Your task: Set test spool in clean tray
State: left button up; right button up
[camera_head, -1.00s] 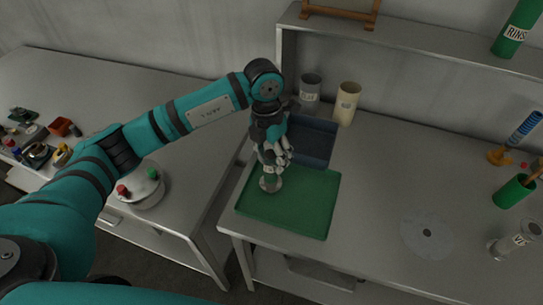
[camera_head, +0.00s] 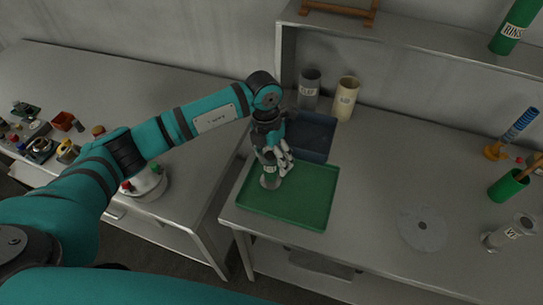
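The test spool (camera_head: 269,179) is a small grey-metal piece with a round flange. It stands upright at the left back part of the green tray (camera_head: 310,212). My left gripper (camera_head: 277,163) points down right at the spool. Its pale fingers look spread, with visible ones on the spool's right side, and the spool's body shows beside them. The far-side fingers are partly hidden, so contact is hard to judge. My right gripper is not in view.
A dark blue tray (camera_head: 318,138) lies behind the green tray. Grey (camera_head: 309,91) and cream (camera_head: 346,99) cups stand behind it, under a shelf. A flat disc (camera_head: 424,230), a grey labelled cylinder (camera_head: 511,233) and a green cup (camera_head: 508,187) are at right. The bench between is clear.

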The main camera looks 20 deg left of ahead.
pick_arm(q)
jog(key=shift+r, duration=0.2)
jog(key=shift+w+r, duration=0.1)
jog(key=shift+r, duration=0.1)
jog(key=shift+w+a+r+b, duration=0.15)
jog(key=shift+r+b, duration=0.4)
jog(key=shift+r, duration=1.35)
jog(key=shift+a+r+b, duration=0.2)
jog(key=shift+r+b, duration=0.35)
jog(key=shift+r, duration=1.4)
jog(key=shift+w+a+r+b, duration=0.15)
jog(key=shift+r+b, duration=0.4)
jog(key=shift+r, duration=1.35)
jog(key=shift+s, duration=0.1)
